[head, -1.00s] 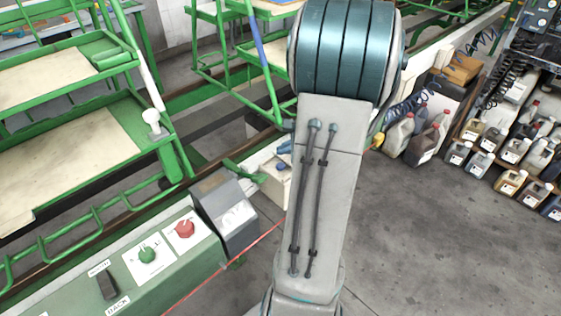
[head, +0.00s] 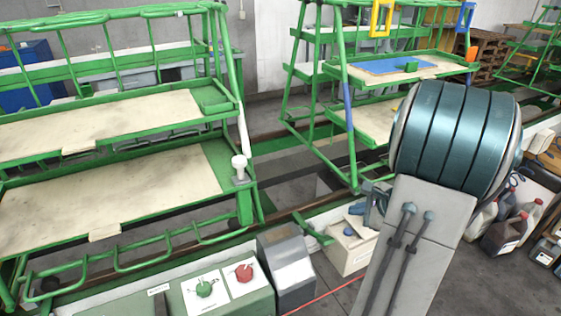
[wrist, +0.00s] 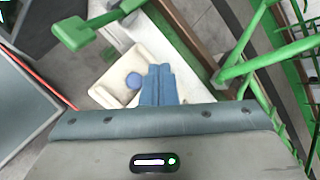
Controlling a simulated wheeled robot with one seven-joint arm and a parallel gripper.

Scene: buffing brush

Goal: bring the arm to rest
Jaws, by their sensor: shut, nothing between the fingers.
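My gripper (wrist: 160,70) shows in the wrist view with its blue fingers together and nothing between them. It is over a beige box (wrist: 142,62) with a round blue item (wrist: 133,80) on it, apart from them as far as I can tell. In the head view my arm, with its large teal joint, stands at the right and hides most of the gripper. The beige box (head: 347,258) shows just left of the arm. No brush can be made out.
A green rack with beige shelves (head: 110,195) fills the left. Another green rack (head: 345,95) stands behind the arm. A control panel (head: 215,296) with green and red knobs and a grey box (head: 286,268) are at the front. Jugs (head: 508,232) stand on the floor at right.

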